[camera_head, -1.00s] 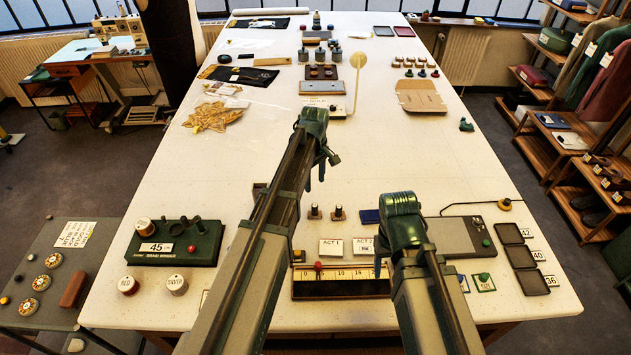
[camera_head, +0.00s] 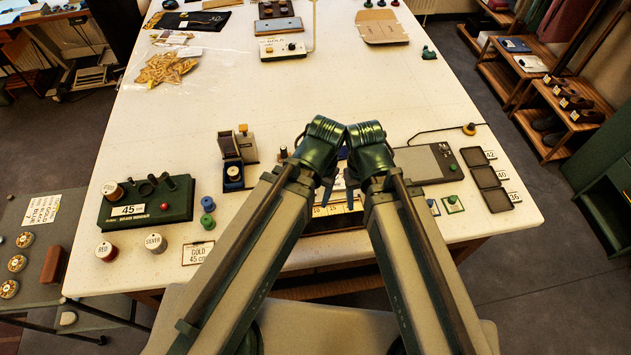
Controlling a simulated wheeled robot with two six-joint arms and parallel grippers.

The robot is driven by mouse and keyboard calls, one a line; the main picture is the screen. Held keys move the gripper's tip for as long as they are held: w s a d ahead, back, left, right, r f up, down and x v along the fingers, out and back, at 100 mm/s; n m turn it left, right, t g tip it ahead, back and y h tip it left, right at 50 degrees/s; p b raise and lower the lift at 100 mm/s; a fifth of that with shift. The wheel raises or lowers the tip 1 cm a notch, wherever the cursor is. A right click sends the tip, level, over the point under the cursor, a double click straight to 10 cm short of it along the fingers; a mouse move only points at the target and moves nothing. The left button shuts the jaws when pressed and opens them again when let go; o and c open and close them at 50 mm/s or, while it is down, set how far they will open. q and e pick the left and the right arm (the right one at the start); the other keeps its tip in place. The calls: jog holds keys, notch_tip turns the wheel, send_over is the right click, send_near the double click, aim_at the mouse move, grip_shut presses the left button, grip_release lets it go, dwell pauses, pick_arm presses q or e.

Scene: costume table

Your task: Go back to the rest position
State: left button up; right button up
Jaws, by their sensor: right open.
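My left arm comes in from the left, and its wrist is over the front middle of the table. My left gripper (camera_head: 328,188) hangs below that wrist, mostly hidden, so its jaws are unclear. My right arm's wrist is just to the right of it, the two nearly touching in the picture. My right gripper (camera_head: 350,188) is below its wrist, open and largely hidden between the arms. No held object shows at either one. The white table (camera_head: 270,95) lies beneath both arms.
A small machine (camera_head: 237,165) stands left of the arms. A grey plate (camera_head: 425,163) and dark trays (camera_head: 487,178) are at right. The table's middle is clear.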

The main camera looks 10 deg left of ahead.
pick_arm(q)
notch_tip(320, 180, down, 11)
jog(key=b, duration=1)
jog(key=shift+r+b, duration=0.15)
jog(key=shift+b, duration=0.15)
pick_arm(e)
notch_tip(320, 180, down, 11)
jog(key=shift+r, duration=0.15)
pick_arm(q)
jog(key=shift+r, duration=0.2)
pick_arm(e)
jog(key=shift+r, duration=0.2)
